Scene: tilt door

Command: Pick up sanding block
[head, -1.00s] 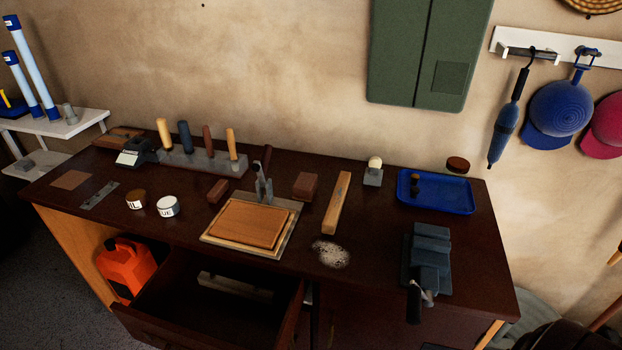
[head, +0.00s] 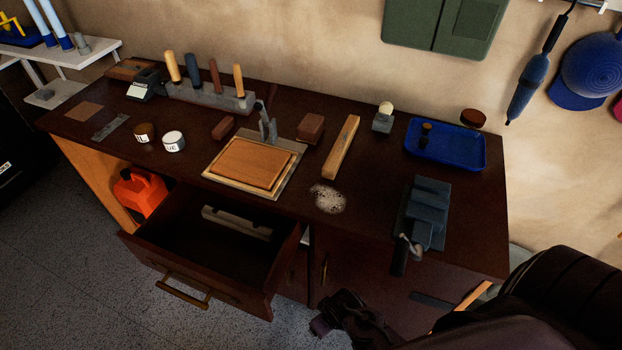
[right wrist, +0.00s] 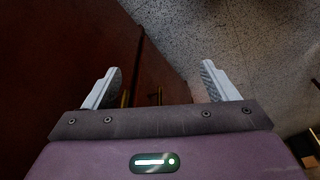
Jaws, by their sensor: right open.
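Two brown blocks lie on the dark workbench (head: 375,165) in the head view. The larger block (head: 311,128) sits right of the clamped wooden board, and a smaller reddish block (head: 222,128) sits left of it. I cannot tell for sure which is the sanding block. My right gripper (right wrist: 161,72) is open, with nothing between its fingers in the right wrist view. That view shows dark wood cabinet fronts and speckled floor ahead of it. In the head view my right arm is low in front of the bench, apart from both blocks. My left gripper is not in view.
An open drawer (head: 215,245) juts out at the front left. A vise (head: 425,212) stands at the bench's right, near a blue tray (head: 445,145). A long wooden bar (head: 341,147) lies right of the larger block. A tool rack (head: 210,96) stands behind.

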